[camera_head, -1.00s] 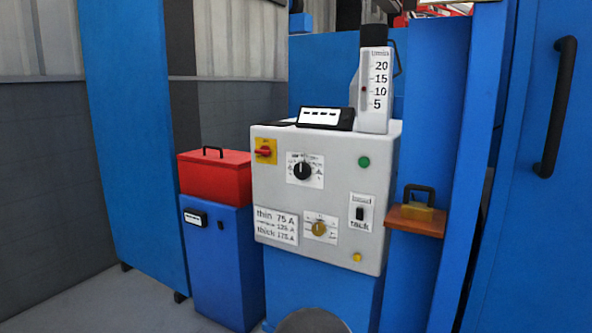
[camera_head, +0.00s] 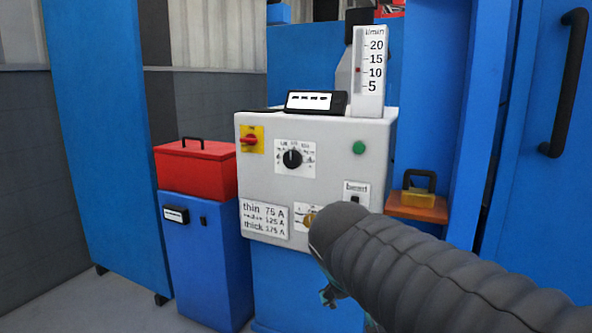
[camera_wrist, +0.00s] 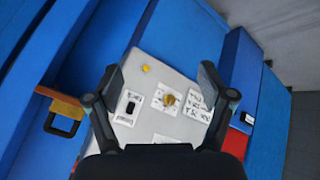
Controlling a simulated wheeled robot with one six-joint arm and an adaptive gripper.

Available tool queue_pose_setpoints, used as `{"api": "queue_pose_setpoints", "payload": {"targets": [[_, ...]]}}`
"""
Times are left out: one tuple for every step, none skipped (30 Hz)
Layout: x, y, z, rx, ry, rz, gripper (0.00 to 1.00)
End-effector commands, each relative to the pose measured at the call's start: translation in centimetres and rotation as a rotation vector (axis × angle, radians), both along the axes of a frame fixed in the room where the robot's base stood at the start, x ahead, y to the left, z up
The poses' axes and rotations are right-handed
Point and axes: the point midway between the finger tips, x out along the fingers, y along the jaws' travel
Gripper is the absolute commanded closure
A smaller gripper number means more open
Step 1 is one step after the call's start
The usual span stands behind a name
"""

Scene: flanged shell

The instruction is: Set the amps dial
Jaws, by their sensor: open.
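The grey control panel (camera_head: 325,125) carries a black pointer dial (camera_head: 292,158) on a white scale plate, its small markings hard to read. Below is a brass knob (camera_head: 309,221) on a white plate, partly hidden by my arm in the head view. It shows whole in the wrist view (camera_wrist: 171,99). I cannot tell from the markings which one is the amps dial. A card (camera_head: 264,219) lists thin 75 A and thick 175 A; its middle line is blurred. My gripper (camera_wrist: 160,76) is open and empty, its fingers either side of the brass knob in the picture, apparently short of the panel.
A red-on-yellow switch (camera_head: 251,140), a green button (camera_head: 358,148) and a black rocker switch (camera_wrist: 130,107) share the panel. A wooden shelf with a padlock (camera_wrist: 62,122) juts out beside it. A red box (camera_head: 195,170) stands on a blue cabinet at left.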

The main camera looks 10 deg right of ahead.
Motion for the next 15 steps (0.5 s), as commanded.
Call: {"api": "queue_pose_setpoints", "payload": {"targets": [[2.6, -0.1, 0.2, -0.059, -0.02, -0.002, 0.19], [4.1, -0.1, 0.8, -0.095, -0.038, -0.005, 0.19], [6.0, -0.2, 1.6, -0.14, -0.064, -0.01, 0.19], [7.5, -0.1, 2.2, -0.175, -0.086, -0.012, 0.19], [9.0, 0.0, 2.8, -0.208, -0.108, -0.014, 0.19], [10.9, 0.3, 3.6, -0.252, -0.142, -0.019, 0.19], [12.4, 0.6, 4.2, -0.284, -0.168, -0.02, 0.19], [13.9, 1.0, 4.8, -0.316, -0.196, -0.021, 0.19], [15.8, 1.6, 5.6, -0.356, -0.236, -0.02, 0.19], [17.3, 2.2, 6.2, -0.386, -0.268, -0.02, 0.19], [18.7, 2.8, 6.7, -0.414, -0.299, -0.019, 0.19], [20.5, 3.7, 7.4, -0.45, -0.343, -0.017, 0.19], [21.7, 4.5, 8.0, -0.475, -0.376, -0.014, 0.19], [22.9, 5.2, 8.5, -0.499, -0.409, -0.012, 0.19], [24.3, 6.3, 9.1, -0.525, -0.451, -0.008, 0.19]]}}
